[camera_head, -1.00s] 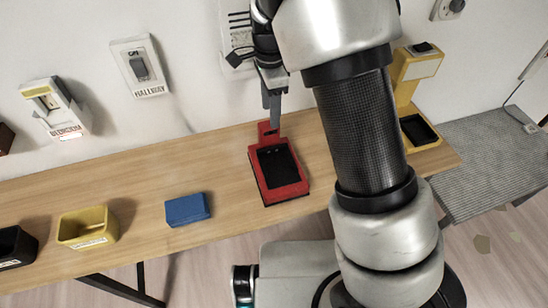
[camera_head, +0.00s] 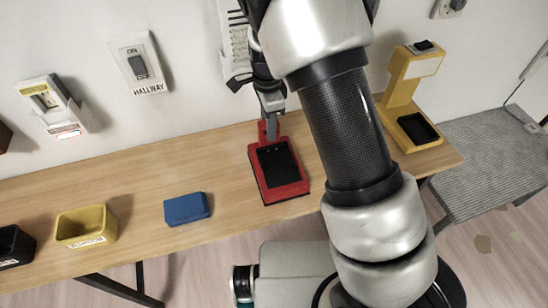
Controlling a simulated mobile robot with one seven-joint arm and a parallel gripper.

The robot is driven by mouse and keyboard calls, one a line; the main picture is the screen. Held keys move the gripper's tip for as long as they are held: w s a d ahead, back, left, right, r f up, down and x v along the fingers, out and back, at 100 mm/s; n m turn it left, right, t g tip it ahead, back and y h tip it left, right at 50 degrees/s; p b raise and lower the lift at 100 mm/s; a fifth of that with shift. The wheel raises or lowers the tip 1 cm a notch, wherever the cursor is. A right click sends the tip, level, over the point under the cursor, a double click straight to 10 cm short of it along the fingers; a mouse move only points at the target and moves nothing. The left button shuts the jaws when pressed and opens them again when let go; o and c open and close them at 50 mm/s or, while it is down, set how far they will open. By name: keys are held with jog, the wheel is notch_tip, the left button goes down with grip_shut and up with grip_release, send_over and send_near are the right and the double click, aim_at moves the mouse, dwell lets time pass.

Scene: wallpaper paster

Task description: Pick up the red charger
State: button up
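The red charger (camera_head: 283,188) sits on the wooden table, a red base with a dark recessed tray and a short upright back part at its far end. My gripper (camera_head: 270,128) points down at the charger's back part, its fingers overlapping that part in the view. I cannot tell whether the fingers touch it, nor how far apart they are. The charger rests on the table.
On the wooden table (camera_head: 140,180) are a blue block (camera_head: 187,208), a yellow bin (camera_head: 87,227), a black bin (camera_head: 14,246) and a yellow stand (camera_head: 400,85) at right. Wall switches (camera_head: 140,66) are behind. A grey ribbed surface (camera_head: 490,155) lies further right.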

grip_shut()
jog(key=shift+r, duration=0.1)
dwell(1.0)
